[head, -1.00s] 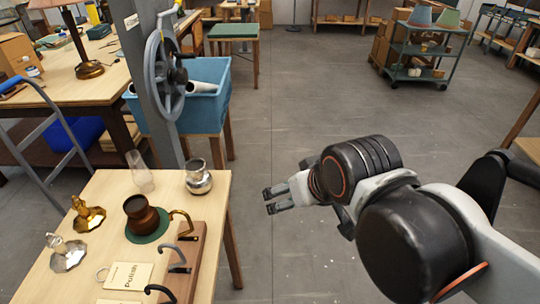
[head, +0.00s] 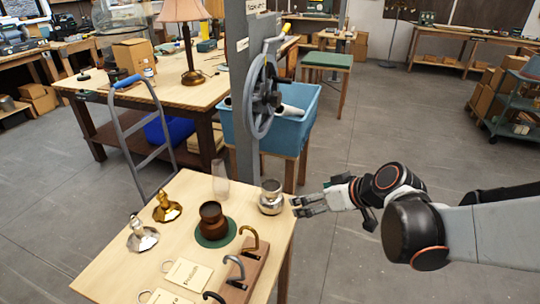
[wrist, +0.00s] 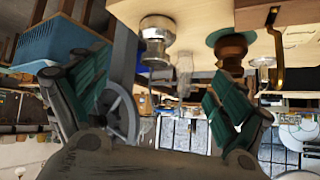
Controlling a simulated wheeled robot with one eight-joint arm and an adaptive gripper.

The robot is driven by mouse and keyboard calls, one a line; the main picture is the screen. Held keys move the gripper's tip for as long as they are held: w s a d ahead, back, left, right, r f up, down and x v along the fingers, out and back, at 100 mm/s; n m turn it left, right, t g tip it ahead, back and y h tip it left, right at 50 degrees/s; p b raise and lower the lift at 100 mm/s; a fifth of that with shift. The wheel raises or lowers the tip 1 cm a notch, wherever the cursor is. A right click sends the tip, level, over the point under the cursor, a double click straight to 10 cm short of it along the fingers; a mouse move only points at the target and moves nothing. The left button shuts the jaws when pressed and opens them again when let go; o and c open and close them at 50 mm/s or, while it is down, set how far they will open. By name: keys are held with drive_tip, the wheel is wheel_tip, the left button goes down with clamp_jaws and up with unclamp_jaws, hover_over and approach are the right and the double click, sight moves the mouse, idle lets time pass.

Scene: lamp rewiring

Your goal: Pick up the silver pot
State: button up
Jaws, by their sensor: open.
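The silver pot (head: 271,197) stands upright near the right edge of the small wooden table, a round-bellied shiny vessel with a wider collar on top. It also shows in the wrist view (wrist: 157,40), where the picture is upside down, ahead of my gripper and between the lines of its fingers. My gripper (head: 298,207) is open and empty, just right of the pot at the table's edge, pointing left towards it. In the wrist view its two green-padded fingers (wrist: 150,88) are spread wide. Whether a fingertip touches the pot cannot be told.
A brown pot (head: 211,222) on a green mat stands left of the silver pot, with a clear glass (head: 220,182) behind. Gold (head: 167,207) and silver (head: 142,236) pieces stand further left. A hook rack (head: 246,270) is in front. A post with a handwheel (head: 262,95) rises behind.

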sight(279, 193)
drive_tip(key=w+a+f+n+y, duration=0.1)
drive_tip(key=w+a+f, duration=0.1)
drive_tip(key=w+f, duration=0.1)
drive_tip(key=w+a+f+n+y+b, duration=0.1)
drive_tip(key=w+a+f, duration=0.1)
drive_tip(key=w+a, duration=0.1)
drive_tip(key=w+a+f+n+b, duration=0.1)
drive_tip(key=w+a+f, duration=0.1)
drive_tip(key=w+f, duration=0.1)
drive_tip(key=shift+w+a+f+t+y, duration=0.15)
drive_tip(key=shift+w+f+t+y, duration=0.05)
drive_tip(key=shift+w, duration=0.25)
drive_tip(key=shift+w+a+f+t+y, duration=0.15)
drive_tip(key=shift+w+t+y, duration=0.05)
drive_tip(key=shift+w, duration=0.25)
drive_tip(key=b+x, duration=0.1)
drive_tip(key=x, duration=0.1)
drive_tip(key=b+x, duration=0.1)
drive_tip(key=x, duration=0.2)
drive_tip(key=shift+f, duration=0.3)
drive_tip(key=shift+s+d+r, duration=0.1)
drive_tip(key=c, duration=1.5)
wheel_tip(279, 193, up, 20)
drive_tip(key=p, duration=0.6)
drive_tip(key=shift+p, duration=0.4)
